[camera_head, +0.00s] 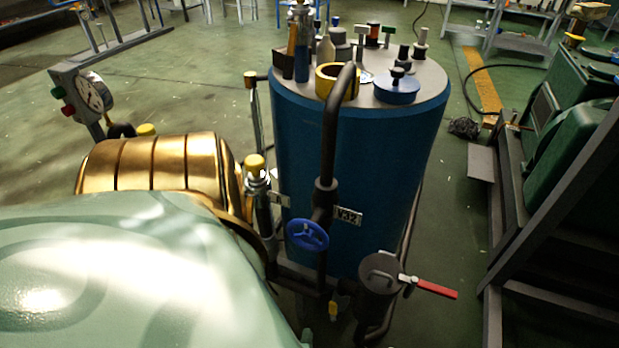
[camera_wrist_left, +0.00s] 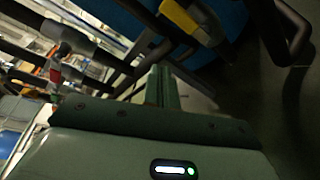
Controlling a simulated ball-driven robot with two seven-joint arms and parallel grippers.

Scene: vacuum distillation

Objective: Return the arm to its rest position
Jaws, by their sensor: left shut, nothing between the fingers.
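My left gripper (camera_wrist_left: 165,88) shows in the left wrist view, its two dark green fingers closed together with nothing between them. Dark pipes and a yellow part (camera_wrist_left: 190,20) lie beyond the fingertips, and a dark blue surface is behind them. I cannot make out the fingers in the head view, where a pale green part of my own body fills the lower left. The blue tank (camera_head: 350,170) stands upright at the centre, with a dark pipe, a blue handwheel (camera_head: 307,235) and a valve with a red lever (camera_head: 430,287) at its front. My right gripper is not in view.
A pressure gauge (camera_head: 93,94) stands at the left. Bottles and fittings crowd the tank's top, including a yellow ring (camera_head: 337,80) and a blue lid (camera_head: 397,88). A dark frame with green equipment (camera_head: 570,150) stands at the right. Open green floor (camera_head: 200,75) lies behind the gauge.

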